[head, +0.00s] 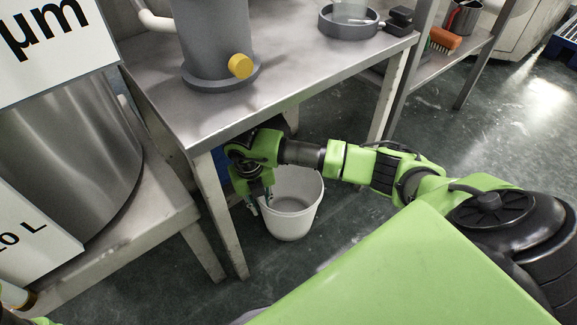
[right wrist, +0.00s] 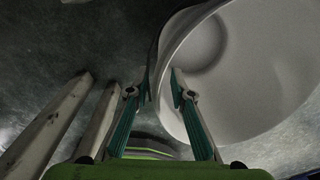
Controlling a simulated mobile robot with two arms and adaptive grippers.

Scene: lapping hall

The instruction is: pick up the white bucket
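The white bucket (head: 291,226) stands upright on the dark floor beside the metal table's leg, its open top facing up. My right gripper (head: 256,196) points down at the left part of its rim. In the right wrist view the gripper (right wrist: 162,84) has the wall of the bucket (right wrist: 262,90) between its fingertips, one finger outside and one inside. A gap shows between the tips, and I see no firm clamp on the wall. My left gripper is not in view.
A metal table (head: 150,75) stands over the gripper, its leg (head: 219,215) close to the left. It bears a grey cylinder with a yellow knob (head: 240,66). A second low bench (head: 165,205) with a large steel drum (head: 75,150) is at left. Floor right of the bucket is clear.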

